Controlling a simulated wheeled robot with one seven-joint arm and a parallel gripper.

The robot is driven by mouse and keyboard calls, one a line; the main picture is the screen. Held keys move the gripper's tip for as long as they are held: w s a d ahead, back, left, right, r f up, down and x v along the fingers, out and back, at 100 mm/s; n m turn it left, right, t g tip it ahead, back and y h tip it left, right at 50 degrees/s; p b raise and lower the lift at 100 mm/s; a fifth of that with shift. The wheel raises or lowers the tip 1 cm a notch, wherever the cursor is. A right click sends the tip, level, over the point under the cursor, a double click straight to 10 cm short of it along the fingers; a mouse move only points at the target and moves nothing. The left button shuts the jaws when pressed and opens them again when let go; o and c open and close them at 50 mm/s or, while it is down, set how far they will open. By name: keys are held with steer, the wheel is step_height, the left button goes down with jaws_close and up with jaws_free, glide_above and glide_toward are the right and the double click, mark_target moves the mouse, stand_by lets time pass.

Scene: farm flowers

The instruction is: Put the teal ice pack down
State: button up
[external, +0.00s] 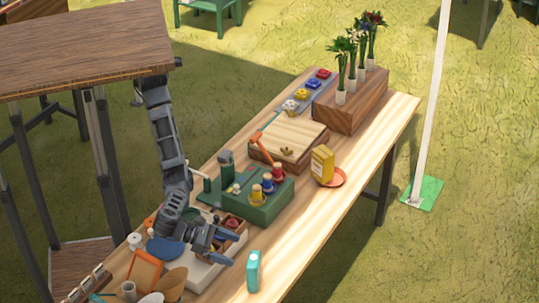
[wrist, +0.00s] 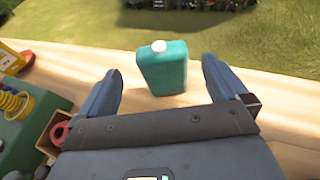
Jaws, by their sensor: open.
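The teal ice pack (external: 253,271) stands upright on the wooden table near its front right edge. In the wrist view the teal ice pack (wrist: 163,70), with a white cap on top, stands just beyond my fingertips. My gripper (external: 226,248) is open and empty, a little to the left of the ice pack in the external view. In the wrist view the fingers of my gripper (wrist: 160,75) are spread apart, with the pack seen between and past them. I see no contact between the fingers and the pack.
A green box (external: 265,207) with colored bottles stands behind my gripper. A wooden compartment box (external: 236,229) is beside my wrist. A yellow package (external: 322,166) stands by an orange dish (external: 339,178). Clutter fills the table's near left end. Bare tabletop (external: 300,236) lies right of the green box.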

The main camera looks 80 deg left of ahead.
steer(key=v, duration=0.3)
steer(key=shift+s+a+r, duration=0.1)
steer(key=shift+s, duration=0.05)
stand_by(0.5)
